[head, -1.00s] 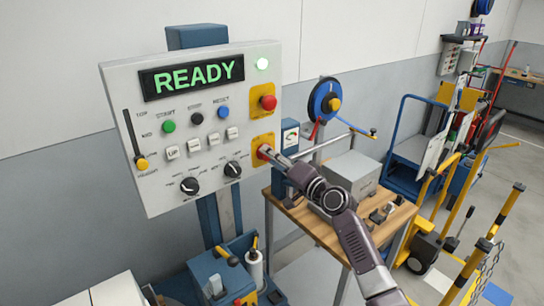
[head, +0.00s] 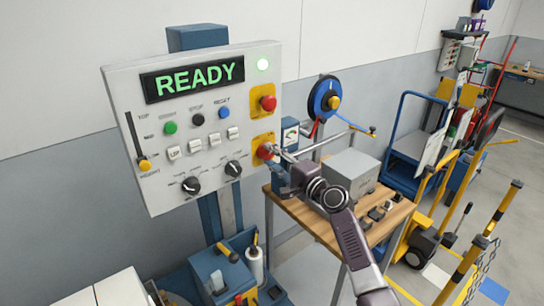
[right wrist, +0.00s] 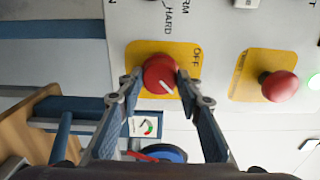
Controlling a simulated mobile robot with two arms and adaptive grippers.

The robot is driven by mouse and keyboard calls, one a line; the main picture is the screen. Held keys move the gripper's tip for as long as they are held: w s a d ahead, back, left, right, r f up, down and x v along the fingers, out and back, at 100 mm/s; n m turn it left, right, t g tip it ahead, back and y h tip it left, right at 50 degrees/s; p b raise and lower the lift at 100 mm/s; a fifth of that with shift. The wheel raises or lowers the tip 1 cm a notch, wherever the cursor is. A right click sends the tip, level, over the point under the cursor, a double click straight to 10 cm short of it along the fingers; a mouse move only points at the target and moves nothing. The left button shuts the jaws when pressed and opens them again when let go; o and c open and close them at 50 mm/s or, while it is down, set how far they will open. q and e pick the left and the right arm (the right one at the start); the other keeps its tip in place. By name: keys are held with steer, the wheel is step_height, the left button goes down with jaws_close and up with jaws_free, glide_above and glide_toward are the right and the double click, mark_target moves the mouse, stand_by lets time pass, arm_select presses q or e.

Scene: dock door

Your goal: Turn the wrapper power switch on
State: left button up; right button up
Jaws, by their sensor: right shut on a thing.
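The wrapper power switch is a red round knob (head: 265,151) on a yellow plate (head: 257,141), low on the right of the control panel (head: 205,165). In the right wrist view the knob (right wrist: 160,75) carries a white mark slanting toward the lower right, and the word OFF stands beside it on the plate. My right gripper (head: 273,152) is shut on the knob, with a fingertip on either side of it. The panel's display (head: 193,79) reads READY in green. My left gripper is not in view.
A red mushroom button (head: 268,103) on its own yellow plate sits just above the switch. A lit lamp (head: 263,65) is at the panel's top right. Coloured buttons, white keys and black dials fill the rest. A wooden-topped table (head: 310,222) stands below my right arm.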

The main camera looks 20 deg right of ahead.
stand_by(0.3)
steer(key=o, duration=1.2)
steer(key=shift+c, duration=0.2)
steer(key=v, duration=1.2)
